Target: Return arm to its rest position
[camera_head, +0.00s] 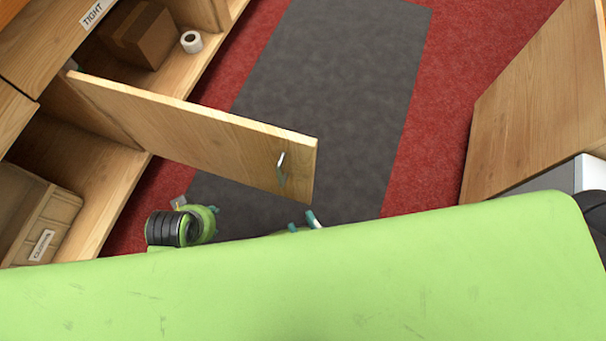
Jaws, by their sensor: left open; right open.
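A large green part of my own body fills the bottom of the head view and hides most of my arms. A green and black ribbed piece of my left arm shows above its edge at the left; I cannot make out the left fingers clearly. Two teal-tipped fingers of what seems to be my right gripper (303,223) poke up past the green edge near the middle. They stand apart with nothing visible between them, in front of and below the free end of an open wooden door (205,133). The door has a metal handle (281,169).
The door juts out from a wooden cabinet (112,190) at the left. A wooden panel (535,105) stands at the right. The grey mat (335,70) is clear.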

